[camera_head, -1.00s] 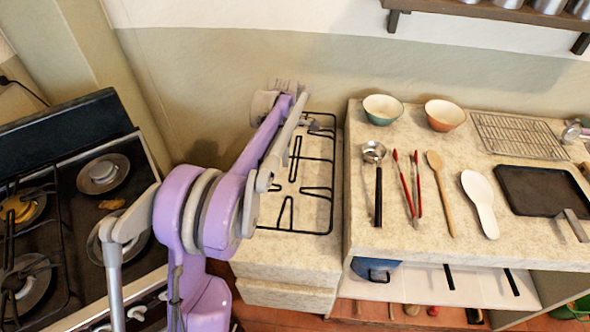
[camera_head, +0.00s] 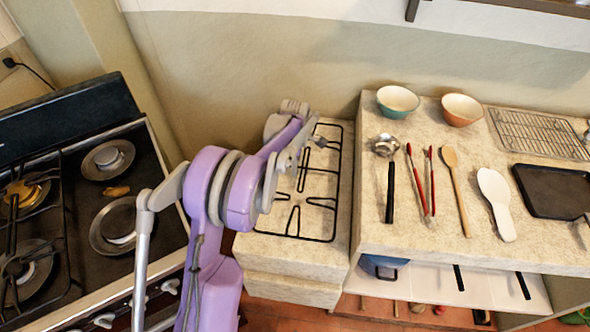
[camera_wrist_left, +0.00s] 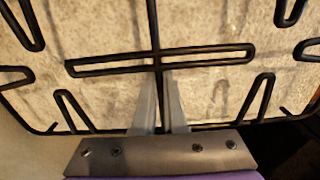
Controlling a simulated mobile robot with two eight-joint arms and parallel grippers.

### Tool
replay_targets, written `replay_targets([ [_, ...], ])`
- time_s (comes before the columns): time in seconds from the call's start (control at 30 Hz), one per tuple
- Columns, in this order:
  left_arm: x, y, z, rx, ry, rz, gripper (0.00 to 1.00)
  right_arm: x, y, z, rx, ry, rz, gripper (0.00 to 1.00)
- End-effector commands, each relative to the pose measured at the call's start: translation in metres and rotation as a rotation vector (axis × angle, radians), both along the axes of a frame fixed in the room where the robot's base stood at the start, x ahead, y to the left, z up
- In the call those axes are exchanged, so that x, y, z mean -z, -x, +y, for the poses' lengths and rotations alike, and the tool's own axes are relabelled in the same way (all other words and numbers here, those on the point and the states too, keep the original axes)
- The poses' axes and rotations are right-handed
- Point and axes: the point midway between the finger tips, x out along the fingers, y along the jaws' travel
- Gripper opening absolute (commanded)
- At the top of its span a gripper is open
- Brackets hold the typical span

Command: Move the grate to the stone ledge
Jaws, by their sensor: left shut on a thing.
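The grate (camera_head: 337,190) is a black wire rectangle with prong-like loops. It is over the stone ledge (camera_head: 343,232), the pale speckled block between stove and counter. My left gripper (camera_head: 316,140) is at the grate's far part, and my arm hides the grate's left side. In the left wrist view, the gripper (camera_wrist_left: 160,85) is shut on a thin bar of the grate (camera_wrist_left: 100,67), near its long cross loop. Pale stone shows closely behind the bars. I cannot tell whether the grate touches the stone. My right gripper is not in view.
The black stove (camera_head: 140,165) with burners stands at the left. The higher stone counter (camera_head: 415,235) at the right holds a ladle (camera_head: 390,190), red tongs (camera_head: 432,180), spoons, two bowls, a wire rack (camera_head: 545,135) and a dark tray (camera_head: 550,190). The wall stands behind.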

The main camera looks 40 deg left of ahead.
Motion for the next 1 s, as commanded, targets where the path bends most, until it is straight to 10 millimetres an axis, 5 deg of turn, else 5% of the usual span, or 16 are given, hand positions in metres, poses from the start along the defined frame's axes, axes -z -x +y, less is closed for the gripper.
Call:
replay_targets([
  [0.4, 0.012, 0.0, 0.0, 0.0, 0.0, 0.0, 0.0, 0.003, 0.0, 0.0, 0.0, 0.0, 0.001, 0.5],
  [0.6, 0.012, 0.0, 0.0, 0.0, 0.0, 0.0, 0.39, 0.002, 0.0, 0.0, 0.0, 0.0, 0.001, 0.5],
  [1.0, 0.002, 0.0, 0.0, 0.0, 0.0, 0.0, 0.39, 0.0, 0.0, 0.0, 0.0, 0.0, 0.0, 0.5],
])
